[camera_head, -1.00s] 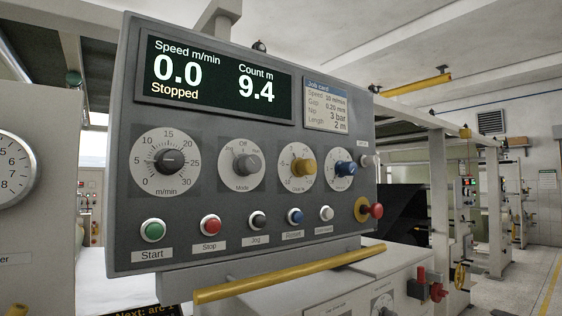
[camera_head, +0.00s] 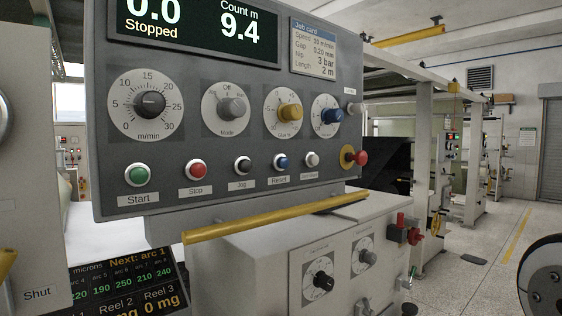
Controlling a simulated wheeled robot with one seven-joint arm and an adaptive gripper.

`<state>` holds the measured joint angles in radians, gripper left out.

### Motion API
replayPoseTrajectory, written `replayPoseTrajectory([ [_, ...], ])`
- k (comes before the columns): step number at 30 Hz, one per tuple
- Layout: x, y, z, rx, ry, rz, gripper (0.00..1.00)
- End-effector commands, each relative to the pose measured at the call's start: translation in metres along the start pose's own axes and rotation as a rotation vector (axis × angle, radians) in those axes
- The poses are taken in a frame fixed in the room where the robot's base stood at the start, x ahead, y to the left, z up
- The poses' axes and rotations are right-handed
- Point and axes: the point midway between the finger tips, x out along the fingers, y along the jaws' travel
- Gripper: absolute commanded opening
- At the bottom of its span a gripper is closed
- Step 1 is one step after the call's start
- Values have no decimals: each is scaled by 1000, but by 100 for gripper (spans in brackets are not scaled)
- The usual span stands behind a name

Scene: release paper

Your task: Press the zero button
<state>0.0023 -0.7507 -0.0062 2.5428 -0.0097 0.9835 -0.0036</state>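A tilted grey control panel (camera_head: 112,195) fills the upper left and middle of the head view. Its lower row has a green Start button (camera_head: 138,174), a red Stop button (camera_head: 195,169), a black Jog button (camera_head: 242,165), a blue Reset button (camera_head: 281,162) and a white button (camera_head: 312,159). The white button's label is too small to read, and I can read no button as zero. The panel's screen (camera_head: 195,28) shows "Stopped" and Count m 9.4; its top is cut off. My gripper is not in view.
A yellow bar (camera_head: 275,218) runs below the panel, above a white cabinet (camera_head: 235,265) with small dials. A red knob (camera_head: 360,158) juts from the panel's right end. A dark display (camera_head: 125,285) is partly visible at lower left. Open floor (camera_head: 480,280) lies at right.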

Motion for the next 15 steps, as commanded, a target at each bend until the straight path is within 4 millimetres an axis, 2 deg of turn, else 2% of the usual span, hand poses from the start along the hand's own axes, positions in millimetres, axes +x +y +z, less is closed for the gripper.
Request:
replayPoseTrajectory([
  [1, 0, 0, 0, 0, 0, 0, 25],
  [4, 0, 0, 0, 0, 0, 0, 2],
  [5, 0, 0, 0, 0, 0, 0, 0],
  [15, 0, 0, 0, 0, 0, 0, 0],
])
